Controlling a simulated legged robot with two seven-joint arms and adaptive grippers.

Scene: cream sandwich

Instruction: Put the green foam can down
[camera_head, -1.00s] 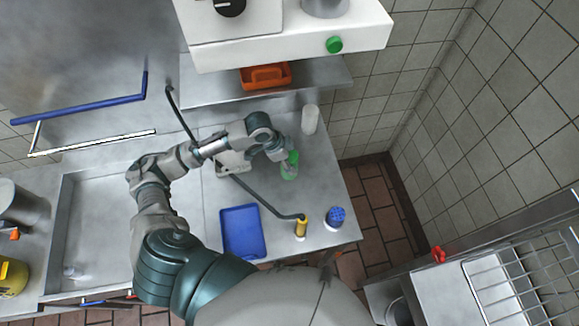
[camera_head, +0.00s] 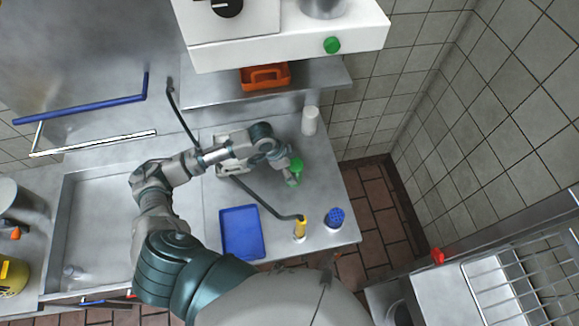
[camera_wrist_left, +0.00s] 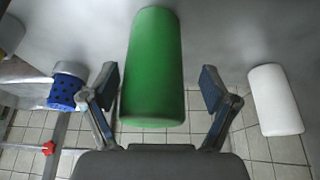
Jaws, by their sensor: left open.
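The green foam can (camera_head: 297,165) is on the right part of the steel counter in the head view, beside the end of my left arm. In the left wrist view the green can (camera_wrist_left: 152,70) fills the middle, between the two fingers. My left gripper (camera_head: 292,180) is open in the head view. In the left wrist view the left gripper (camera_wrist_left: 160,90) has a finger on each side of the can, with a gap at both sides. The can's base is hard to see, so its contact with the counter cannot be told. My right gripper is not in view.
A white cylinder (camera_head: 310,121) stands behind the can. A blue tray (camera_head: 242,232), a yellow bottle (camera_head: 300,228) and a blue perforated holder (camera_head: 335,217) are at the counter's front. A dark hose arm (camera_head: 262,200) crosses the counter. An orange crate (camera_head: 265,76) sits on the shelf.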

